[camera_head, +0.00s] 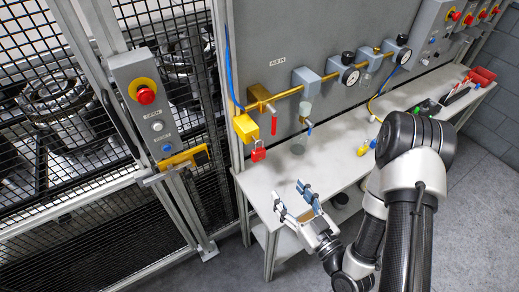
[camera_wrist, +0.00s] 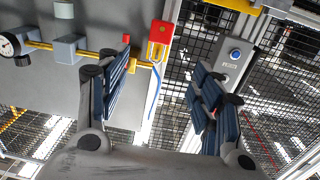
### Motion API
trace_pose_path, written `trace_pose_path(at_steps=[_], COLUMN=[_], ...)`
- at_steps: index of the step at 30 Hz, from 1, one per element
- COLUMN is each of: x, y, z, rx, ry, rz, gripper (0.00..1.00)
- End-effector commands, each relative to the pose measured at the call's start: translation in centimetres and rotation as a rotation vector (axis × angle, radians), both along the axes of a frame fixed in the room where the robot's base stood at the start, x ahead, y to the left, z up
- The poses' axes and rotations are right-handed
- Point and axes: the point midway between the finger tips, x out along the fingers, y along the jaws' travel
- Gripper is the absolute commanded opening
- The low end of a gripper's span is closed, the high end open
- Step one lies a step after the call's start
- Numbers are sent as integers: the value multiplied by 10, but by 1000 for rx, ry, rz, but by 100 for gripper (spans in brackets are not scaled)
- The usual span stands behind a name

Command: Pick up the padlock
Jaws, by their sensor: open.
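The red padlock (camera_head: 258,151) hangs under a yellow box (camera_head: 245,127) at the left end of the brass pipe on the grey panel. In the wrist view the padlock (camera_wrist: 161,31) shows at upper middle, above the yellow part, in a picture that looks upside down. My gripper (camera_head: 293,200) is open and empty, in front of the bench's near edge, lower and to the right of the padlock. In the wrist view its two blue-padded fingers (camera_wrist: 160,88) stand wide apart, with the padlock beyond the gap.
A red valve handle (camera_head: 274,125) hangs just right of the padlock, and a blue hose (camera_head: 231,70) runs above left. The white bench (camera_head: 325,145) lies below. A mesh fence with a button box (camera_head: 148,105) stands at left. Gauges (camera_head: 350,76) line the pipe.

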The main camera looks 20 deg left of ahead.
Motion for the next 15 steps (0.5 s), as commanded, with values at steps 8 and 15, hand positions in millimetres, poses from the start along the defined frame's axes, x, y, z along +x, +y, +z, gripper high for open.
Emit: trace_pose_path(at_steps=[8, 15], x=[19, 39], y=[24, 43], z=[-3, -4], rx=[15, 14], ry=[-12, -10], rz=[3, 0], gripper=[60, 60])
